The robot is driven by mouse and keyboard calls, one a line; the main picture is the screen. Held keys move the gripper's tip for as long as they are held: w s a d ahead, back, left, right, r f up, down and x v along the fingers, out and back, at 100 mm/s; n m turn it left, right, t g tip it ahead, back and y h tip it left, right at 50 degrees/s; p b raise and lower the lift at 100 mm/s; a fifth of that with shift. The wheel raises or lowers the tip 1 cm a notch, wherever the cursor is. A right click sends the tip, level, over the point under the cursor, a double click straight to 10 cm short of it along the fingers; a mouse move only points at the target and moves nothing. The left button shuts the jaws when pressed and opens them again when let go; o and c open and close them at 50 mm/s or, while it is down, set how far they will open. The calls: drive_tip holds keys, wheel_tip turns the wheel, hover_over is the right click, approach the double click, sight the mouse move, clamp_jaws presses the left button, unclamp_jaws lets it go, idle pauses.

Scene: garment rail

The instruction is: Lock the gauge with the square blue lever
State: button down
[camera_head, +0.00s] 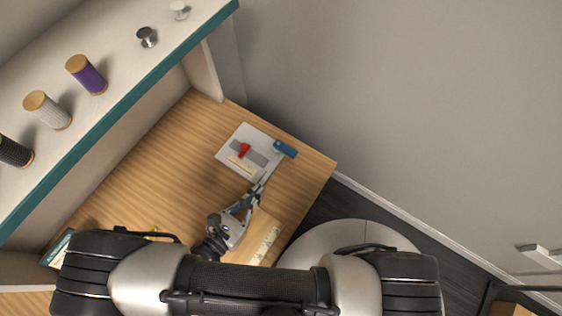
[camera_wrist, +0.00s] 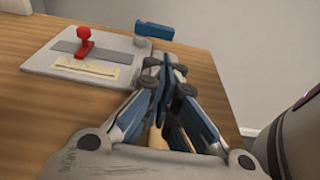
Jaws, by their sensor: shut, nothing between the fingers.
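The gauge (camera_head: 238,163) is a pale grey plate lying on the wooden table, with a dark grey strip, a small red knob (camera_head: 244,150) and a cream label strip. It also shows in the wrist view (camera_wrist: 110,77), where the red knob (camera_wrist: 84,40) stands upright on the strip. The square blue lever (camera_head: 285,148) is at the plate's right corner, on a round grey post; in the wrist view the lever (camera_wrist: 154,30) points to the right. My gripper (camera_head: 262,186) is shut and empty, in front of the plate. In the wrist view its fingertips (camera_wrist: 167,68) are nearer than the lever and apart from it.
A white shelf with a teal edge (camera_head: 130,100) runs along the left, bearing several thread spools (camera_head: 86,75). A grey wall (camera_head: 400,90) stands behind the table (camera_head: 150,160). A light wooden piece with a pale strip (camera_head: 264,243) lies near my arm.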

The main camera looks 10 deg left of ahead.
sight(281, 168)
drive_tip(key=b+x, duration=0.3)
drive_tip(key=x, duration=1)
